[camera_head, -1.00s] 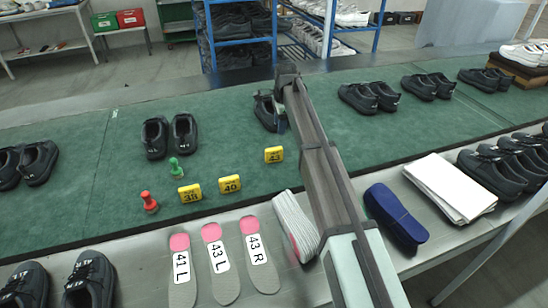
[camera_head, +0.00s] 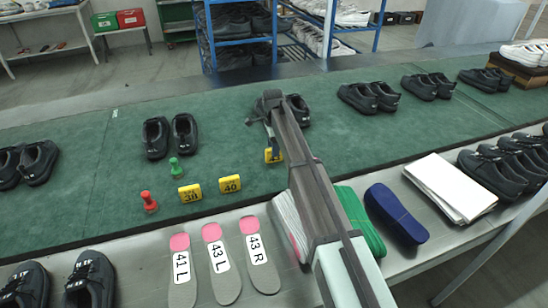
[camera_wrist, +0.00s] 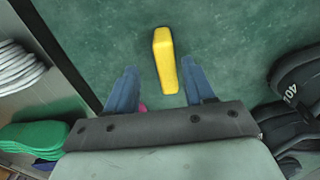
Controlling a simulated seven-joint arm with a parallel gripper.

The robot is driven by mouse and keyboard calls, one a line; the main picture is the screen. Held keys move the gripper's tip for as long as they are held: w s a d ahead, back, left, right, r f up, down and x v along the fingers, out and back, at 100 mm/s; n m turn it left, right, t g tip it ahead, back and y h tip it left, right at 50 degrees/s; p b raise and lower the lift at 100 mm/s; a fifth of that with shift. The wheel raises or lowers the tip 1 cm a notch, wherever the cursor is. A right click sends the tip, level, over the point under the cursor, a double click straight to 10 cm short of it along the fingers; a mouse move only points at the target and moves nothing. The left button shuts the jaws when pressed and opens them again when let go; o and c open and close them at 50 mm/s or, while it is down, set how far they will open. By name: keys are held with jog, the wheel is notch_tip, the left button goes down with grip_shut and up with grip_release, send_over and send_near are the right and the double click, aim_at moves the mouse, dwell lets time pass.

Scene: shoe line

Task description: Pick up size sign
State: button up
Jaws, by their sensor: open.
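A yellow size sign (camera_head: 268,155) stands on the green mat. It is partly hidden by my gripper in the head view. In the wrist view the same yellow sign (camera_wrist: 166,62) shows edge-on, between and slightly beyond my fingertips. My gripper (camera_wrist: 159,76) is open, with one blue finger on each side of the sign and a gap showing to both. In the head view my gripper (camera_head: 271,138) is above the sign. Two more yellow signs, 38 (camera_head: 190,193) and 40 (camera_head: 230,184), stand to the left.
A pair of black shoes (camera_head: 290,108) is close behind my gripper. Red (camera_head: 149,201) and green (camera_head: 176,168) pegs stand left. Insoles (camera_head: 216,262), a green stack (camera_head: 362,222) and a blue stack (camera_head: 398,214) lie on the metal ledge in front.

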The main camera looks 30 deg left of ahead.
jog(key=shift+w+a+f, duration=0.1)
jog(key=shift+w+f, duration=0.15)
jog(key=shift+f, duration=1.05)
jog(key=shift+w+f, duration=0.2)
jog(key=shift+f, duration=1.1)
jog(key=shift+c, duration=0.2)
grip_shut()
